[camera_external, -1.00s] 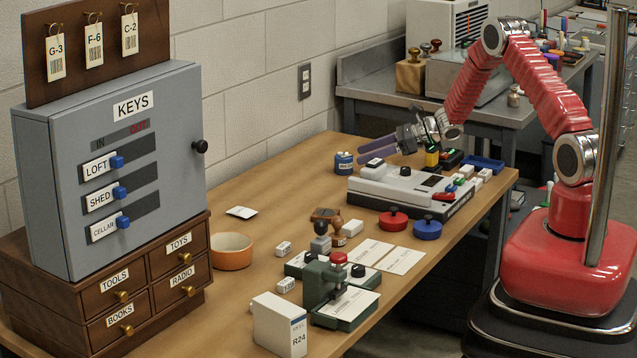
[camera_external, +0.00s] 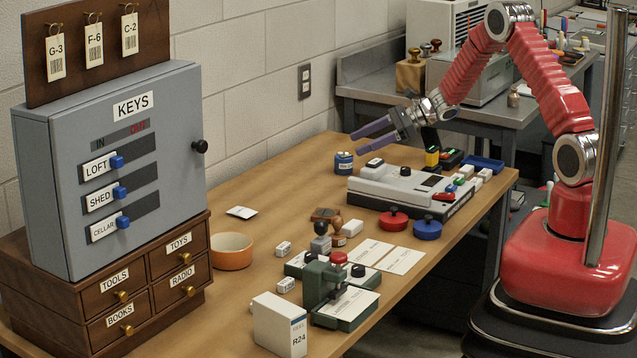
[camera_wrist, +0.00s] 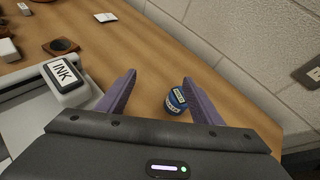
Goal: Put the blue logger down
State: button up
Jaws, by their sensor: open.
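My gripper (camera_external: 358,144) is open and empty in the air over the back of the table, above and left of the white machine. In the wrist view, its purple fingers (camera_wrist: 158,78) are spread, with nothing between them. A round blue labelled container (camera_external: 343,163) stands on the wood below the fingertips. It also shows near the right finger in the wrist view (camera_wrist: 174,101), partly hidden. A flat blue piece (camera_external: 484,164) lies behind the white machine. I cannot tell which blue thing is the logger. A yellow-fronted dark unit (camera_external: 432,158) and a green-marked dark unit (camera_external: 450,159) stand nearby.
The wall (camera_wrist: 236,55) runs close behind.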

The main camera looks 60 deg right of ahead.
jog(key=s+a+r+n+g, duration=0.5)
jog(key=s+a+r+n, duration=0.8)
jog(key=s+a+r, duration=0.35)
jog(key=s+r+n+h, duration=0.2)
jog(key=s+n, duration=0.5)
jog(key=s, duration=0.5)
jog(key=s+r+n+h, duration=0.2)
jog(key=s+n+h, duration=0.3)
jog(key=s, duration=0.7)
jog(key=shift+n, duration=1)
